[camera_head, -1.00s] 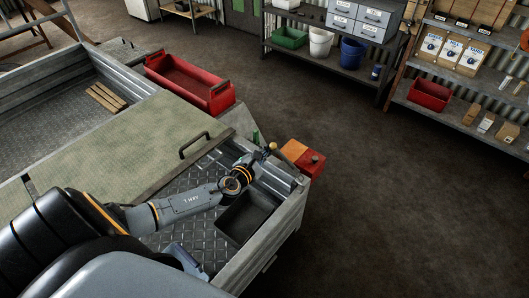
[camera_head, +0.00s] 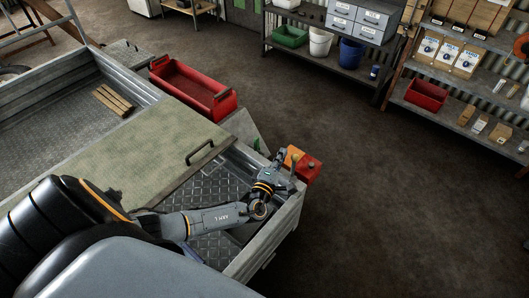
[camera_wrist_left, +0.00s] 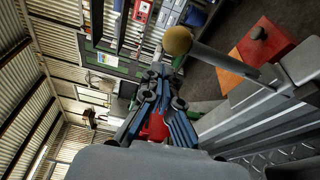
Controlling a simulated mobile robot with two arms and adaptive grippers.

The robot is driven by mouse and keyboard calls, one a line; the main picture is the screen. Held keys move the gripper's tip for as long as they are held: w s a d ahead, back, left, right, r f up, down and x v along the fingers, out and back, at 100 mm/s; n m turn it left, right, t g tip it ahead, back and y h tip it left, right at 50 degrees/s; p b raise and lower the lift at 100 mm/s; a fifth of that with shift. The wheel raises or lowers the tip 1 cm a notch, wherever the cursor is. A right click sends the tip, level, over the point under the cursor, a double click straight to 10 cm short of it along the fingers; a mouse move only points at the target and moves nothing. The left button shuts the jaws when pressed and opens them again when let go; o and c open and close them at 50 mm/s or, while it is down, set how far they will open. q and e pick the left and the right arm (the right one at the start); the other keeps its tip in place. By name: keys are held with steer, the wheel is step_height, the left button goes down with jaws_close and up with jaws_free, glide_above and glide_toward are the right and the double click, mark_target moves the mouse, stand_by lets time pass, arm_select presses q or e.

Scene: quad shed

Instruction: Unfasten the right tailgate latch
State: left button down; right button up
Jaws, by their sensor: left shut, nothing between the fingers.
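The latch lever is a pale rod with a tan ball knob (camera_wrist_left: 177,40) in the left wrist view, rising from the metal corner of the trailer bed. My left gripper (camera_wrist_left: 160,110) has blue fingers, shut and empty, beside the lever and apart from the knob in that picture. In the head view my left gripper (camera_head: 279,160) is at the bed's far right corner, and its wrist hides much of the latch there. The tailgate (camera_head: 273,238) is the grey wall along the bed's right side; it looks upright. My right gripper is not in view.
An orange and red box (camera_head: 303,164) stands just beyond the corner. A dark tray (camera_head: 245,230) sits in the bed under my arm. A lid with a black handle (camera_head: 201,152) covers the middle. A red bin (camera_head: 195,92) stands behind. The floor to the right is clear.

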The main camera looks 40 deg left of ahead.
arm_select(q)
steer(key=d, duration=0.1)
steer(key=d+p, duration=0.1)
steer(key=d, duration=0.1)
steer(key=shift+s+d+r, duration=0.1)
steer(key=shift+s+r, duration=0.05)
steer(key=shift+r, duration=0.15)
steer(key=shift+d+f, duration=0.1)
stand_by(0.5)
